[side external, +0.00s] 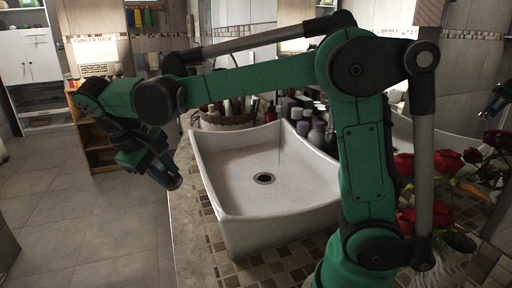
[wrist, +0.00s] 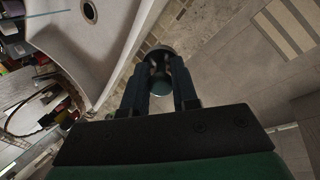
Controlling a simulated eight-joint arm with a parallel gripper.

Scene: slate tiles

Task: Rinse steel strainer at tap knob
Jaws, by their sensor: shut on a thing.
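My gripper (side external: 168,178) hangs to the left of the white sink, beyond its rim and apart from it. In the wrist view my gripper (wrist: 160,88) is shut on a small dark, rounded metallic thing (wrist: 161,56), which looks like the steel strainer. Its shape is mostly hidden between the fingers. The white sink (side external: 222,187) is empty, with a dark round drain (side external: 264,178) in its floor. The sink also shows at the upper left of the wrist view (wrist: 118,62). I cannot make out a tap knob in either view.
A basket (side external: 228,121) and several bottles (side external: 316,134) stand behind the sink. Red roses (side external: 448,164) are at the right. The mosaic counter (side external: 262,259) borders the sink. Tiled floor (side external: 70,220) lies open at the left, before a wooden shelf (side external: 97,145).

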